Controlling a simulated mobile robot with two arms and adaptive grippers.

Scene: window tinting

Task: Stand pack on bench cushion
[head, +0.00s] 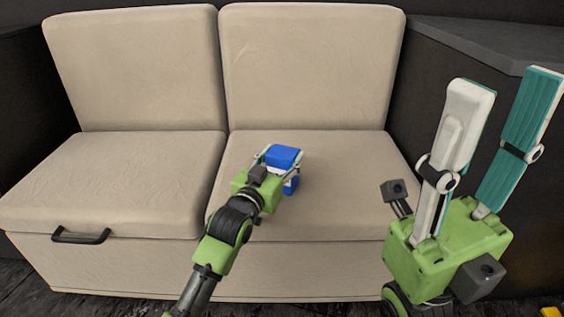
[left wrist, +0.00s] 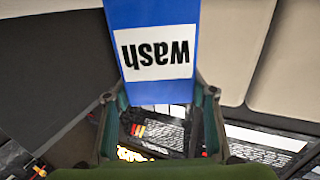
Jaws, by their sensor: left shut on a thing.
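The pack (head: 285,156) is a blue box with a white panel. In the left wrist view the pack (left wrist: 158,85) shows the word "wash" upside down. My left gripper (head: 278,160) is shut on the pack, with one finger on each side of it. The pack is over the right-hand seat of the beige bench cushion (head: 345,190). My arm and gripper hide part of its lower end, so I cannot tell whether it touches the cushion. My right gripper (head: 506,115) is open and empty, pointing up at the right.
The left-hand seat cushion (head: 110,175) is bare, with a black handle (head: 81,236) at its front. Beige backrests (head: 310,65) rise behind both seats. A dark counter (head: 490,45) bounds the right side. A small yellow thing (head: 551,312) lies at bottom right.

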